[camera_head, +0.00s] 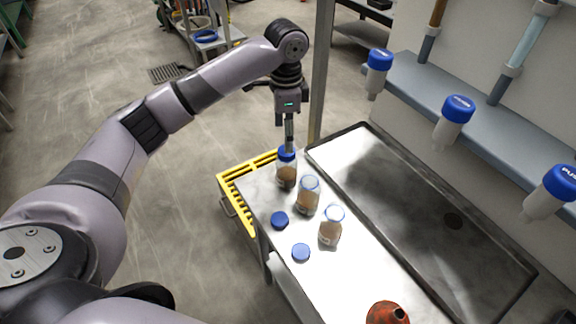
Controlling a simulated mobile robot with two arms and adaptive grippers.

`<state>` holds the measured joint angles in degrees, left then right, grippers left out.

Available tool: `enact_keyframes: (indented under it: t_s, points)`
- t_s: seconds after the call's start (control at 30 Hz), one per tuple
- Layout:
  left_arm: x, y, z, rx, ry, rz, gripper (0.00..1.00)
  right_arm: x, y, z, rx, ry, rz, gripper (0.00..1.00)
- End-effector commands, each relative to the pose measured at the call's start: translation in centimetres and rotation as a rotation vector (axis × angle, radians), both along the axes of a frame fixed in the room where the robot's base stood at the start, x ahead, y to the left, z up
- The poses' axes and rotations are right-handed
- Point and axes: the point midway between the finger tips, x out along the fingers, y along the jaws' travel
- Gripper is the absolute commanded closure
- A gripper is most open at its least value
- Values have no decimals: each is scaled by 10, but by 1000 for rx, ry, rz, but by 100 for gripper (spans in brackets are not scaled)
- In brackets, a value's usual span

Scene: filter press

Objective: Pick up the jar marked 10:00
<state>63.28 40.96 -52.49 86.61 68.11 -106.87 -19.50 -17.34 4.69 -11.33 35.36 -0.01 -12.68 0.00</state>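Several small glass jars with brown contents stand on a metal bench top (262,200). The far jar (287,177) has a blue lid on. The middle jar (308,198) and the near jar (331,228) look open at the top. Their markings are too small to read, so I cannot tell which is marked 10:00. My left gripper (289,146) points down at the lid of the far jar, seen edge-on. I cannot tell whether its fingers touch or hold the lid. My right gripper is not in view.
Two loose blue lids (280,220) lie left of the jars. A dark metal sink tray (440,230) is to the right. An orange-red object (387,313) is at the bottom edge. Dispensers with blue tops (458,108) hang on the right. A yellow grating (243,172) borders the bench.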

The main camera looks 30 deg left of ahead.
Motion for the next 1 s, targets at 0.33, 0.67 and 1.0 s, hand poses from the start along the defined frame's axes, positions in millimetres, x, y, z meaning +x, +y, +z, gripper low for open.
enact_keyframes:
  t_s: [0.33, 0.67, 1.0]
  points:
    - [0, 0, -66, 1, 2, 1, 31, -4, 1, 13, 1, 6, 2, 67]
    - [-3, -1, -94, 1, 4, 0, 31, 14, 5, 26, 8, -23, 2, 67]
    - [-3, -1, -128, 1, -1, 0, 31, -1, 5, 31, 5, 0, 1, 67]
